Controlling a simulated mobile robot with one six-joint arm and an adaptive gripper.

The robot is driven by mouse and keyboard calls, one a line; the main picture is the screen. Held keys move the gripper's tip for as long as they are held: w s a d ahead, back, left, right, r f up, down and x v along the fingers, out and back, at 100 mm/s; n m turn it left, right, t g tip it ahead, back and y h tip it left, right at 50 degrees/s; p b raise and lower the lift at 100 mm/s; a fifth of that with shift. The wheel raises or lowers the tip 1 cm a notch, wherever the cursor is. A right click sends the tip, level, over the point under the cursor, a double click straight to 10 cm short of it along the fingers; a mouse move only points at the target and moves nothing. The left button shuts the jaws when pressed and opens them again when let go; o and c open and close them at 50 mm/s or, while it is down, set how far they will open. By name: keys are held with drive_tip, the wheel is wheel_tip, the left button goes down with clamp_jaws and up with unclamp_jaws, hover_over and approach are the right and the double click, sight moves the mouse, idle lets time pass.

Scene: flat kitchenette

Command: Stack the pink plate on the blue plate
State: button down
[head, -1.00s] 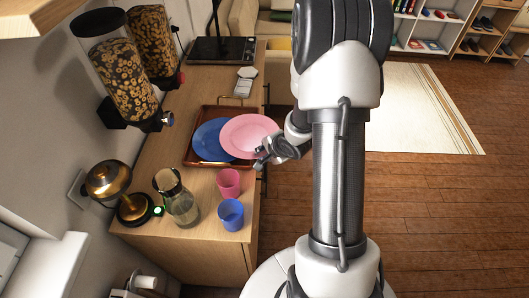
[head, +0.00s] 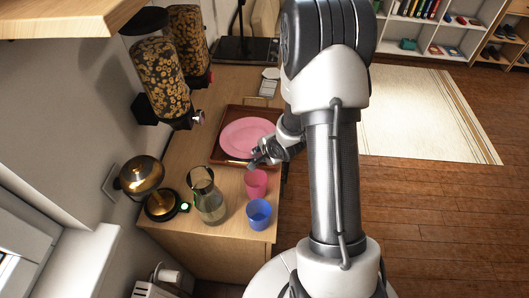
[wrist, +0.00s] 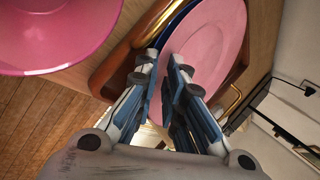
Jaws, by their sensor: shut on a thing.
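The pink plate (head: 246,136) lies over the blue plate in the wooden tray (head: 216,150) on the counter. It also shows in the wrist view (wrist: 215,38). The blue plate is hidden in the head view; only a thin strip of its rim (wrist: 176,24) shows beside the pink plate in the wrist view. My gripper (head: 257,160) is at the near edge of the pink plate. In the wrist view my fingers (wrist: 164,60) are shut on the pink plate's rim. Whether the plates touch cannot be told.
A pink cup (head: 256,184) and a blue cup (head: 259,214) stand near the counter's front right. A glass jug (head: 208,201) and a brass-coloured appliance (head: 150,183) are to their left. Cereal dispensers (head: 163,80) hang on the wall. The tray has brass handles (wrist: 232,101).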

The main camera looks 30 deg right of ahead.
drive_tip(key=shift+w+a, duration=0.2)
drive_tip(key=shift+a, duration=0.15)
drive_tip(key=c, duration=1.6)
unclamp_jaws()
drive_tip(key=v, duration=1.2)
